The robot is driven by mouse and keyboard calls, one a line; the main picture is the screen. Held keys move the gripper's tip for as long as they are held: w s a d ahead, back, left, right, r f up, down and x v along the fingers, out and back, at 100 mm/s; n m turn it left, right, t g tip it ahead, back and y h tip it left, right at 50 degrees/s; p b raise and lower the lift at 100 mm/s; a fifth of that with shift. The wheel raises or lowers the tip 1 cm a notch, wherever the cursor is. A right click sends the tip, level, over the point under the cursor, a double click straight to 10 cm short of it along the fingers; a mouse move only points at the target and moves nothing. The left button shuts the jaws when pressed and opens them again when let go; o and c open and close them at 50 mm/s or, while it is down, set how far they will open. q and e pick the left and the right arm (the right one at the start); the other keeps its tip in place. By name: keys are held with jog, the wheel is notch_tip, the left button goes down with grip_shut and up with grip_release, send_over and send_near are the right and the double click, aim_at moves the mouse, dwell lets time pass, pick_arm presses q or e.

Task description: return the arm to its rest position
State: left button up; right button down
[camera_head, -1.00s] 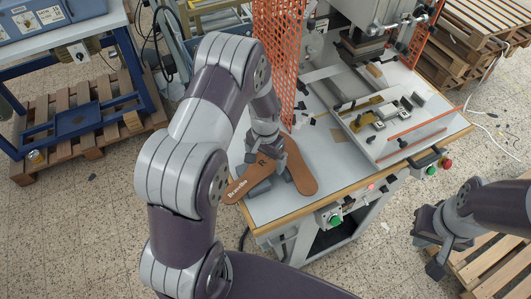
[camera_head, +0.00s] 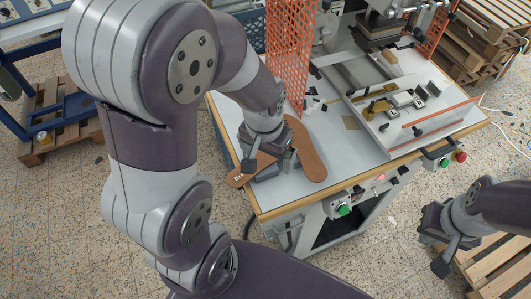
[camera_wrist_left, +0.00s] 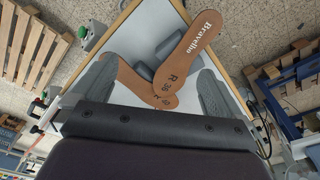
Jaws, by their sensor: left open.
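Two brown insoles lie crossed at the table's front left corner. The upper insole (camera_wrist_left: 198,42) bears lettering and "R 36" in the left wrist view; the lower insole (camera_head: 306,152) shows its rounded end in the head view. Grey blocks (camera_wrist_left: 167,48) stand beside and under them. My left gripper (camera_head: 268,155) is over the insoles, its fingers spread apart with nothing held between them; it also shows in the left wrist view (camera_wrist_left: 157,72). It hides part of the insoles in the head view. My right gripper (camera_head: 445,245) hangs at the right, away from the table; its jaw gap is unclear.
The white-topped table (camera_head: 345,170) carries the stamping machine (camera_head: 382,30) and a frame of fixtures (camera_head: 400,105). An orange perforated guard (camera_head: 290,50) stands close behind my left gripper. Control buttons (camera_head: 343,210) line the front edge. Pallets (camera_head: 490,262) lie at the lower right.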

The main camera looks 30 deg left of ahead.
pick_arm(q)
jog(key=f+b, duration=0.1)
jog(key=s+f+b, duration=0.1)
jog(key=f+b, duration=0.1)
jog(key=s+f+b, duration=0.1)
jog(key=f, duration=0.1)
jog(key=shift+s+d, duration=0.15)
jog(key=shift+s, duration=0.1)
dwell(0.8)
